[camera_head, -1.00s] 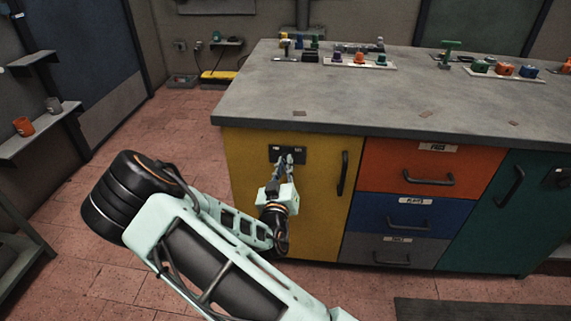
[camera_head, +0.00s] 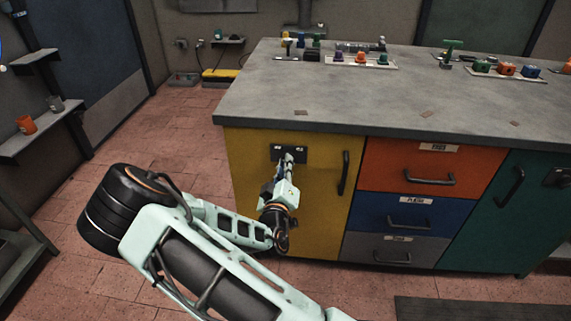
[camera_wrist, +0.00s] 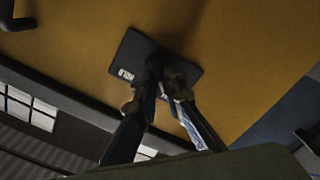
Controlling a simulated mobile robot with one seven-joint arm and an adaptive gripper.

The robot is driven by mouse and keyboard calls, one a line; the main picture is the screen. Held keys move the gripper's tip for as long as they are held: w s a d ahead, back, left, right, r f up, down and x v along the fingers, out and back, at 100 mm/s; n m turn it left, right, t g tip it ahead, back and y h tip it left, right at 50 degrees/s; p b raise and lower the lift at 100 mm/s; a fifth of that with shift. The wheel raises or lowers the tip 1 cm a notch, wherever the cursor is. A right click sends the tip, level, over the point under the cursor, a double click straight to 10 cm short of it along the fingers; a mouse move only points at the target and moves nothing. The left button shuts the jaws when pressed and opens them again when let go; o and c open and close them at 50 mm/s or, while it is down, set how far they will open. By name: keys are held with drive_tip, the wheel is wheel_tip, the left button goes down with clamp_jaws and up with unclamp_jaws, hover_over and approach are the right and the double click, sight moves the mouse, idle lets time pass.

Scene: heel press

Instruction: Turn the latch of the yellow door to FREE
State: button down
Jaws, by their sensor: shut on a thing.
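The yellow door (camera_head: 315,215) is closed in the left part of the cabinet front. Its black latch plate (camera_head: 279,151) is near the door's top edge, and it also shows in the wrist view (camera_wrist: 127,60). White labels on the plate (camera_wrist: 126,75) are too small and blurred to read. My gripper (camera_head: 287,161) is at the plate, with its fingers closed on the latch. In the wrist view my gripper (camera_wrist: 158,80) has both fingers converging at the plate. They hide most of the latch, so I cannot tell which way it points.
A black vertical handle (camera_head: 343,173) is on the yellow door, right of my gripper. Orange (camera_head: 400,165), blue (camera_head: 395,212) and grey (camera_head: 371,249) drawers are further right, then a teal door (camera_head: 480,230). The grey worktop (camera_head: 370,100) overhangs above.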

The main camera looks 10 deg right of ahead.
drive_tip(key=c, duration=2)
unclamp_jaws()
drive_tip(key=v, duration=1.2)
drive_tip(key=shift+r, duration=0.1)
